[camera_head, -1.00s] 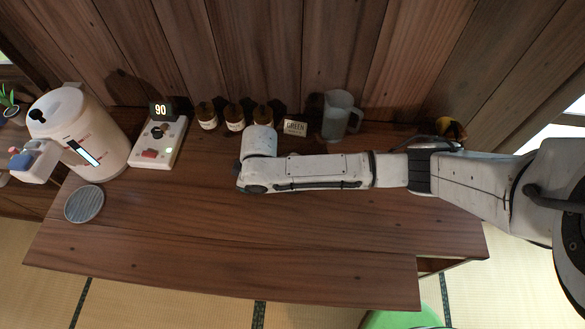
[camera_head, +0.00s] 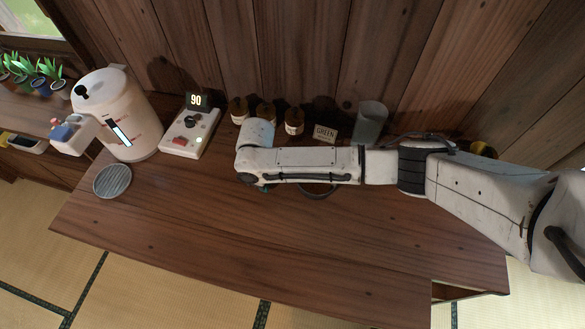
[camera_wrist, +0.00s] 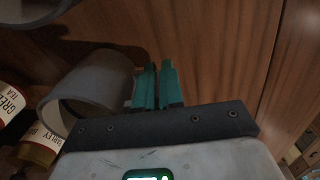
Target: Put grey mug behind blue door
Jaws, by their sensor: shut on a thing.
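The mug's handle and the exact contact are hidden. In the head view the gripper is hidden behind my arm. No blue door shows in any view.
A control box (camera_head: 190,135) reading 90, a cream kettle-like machine (camera_head: 120,115) and a round grey grate (camera_head: 112,181) are at left. The desk's front (camera_head: 240,240) is clear.

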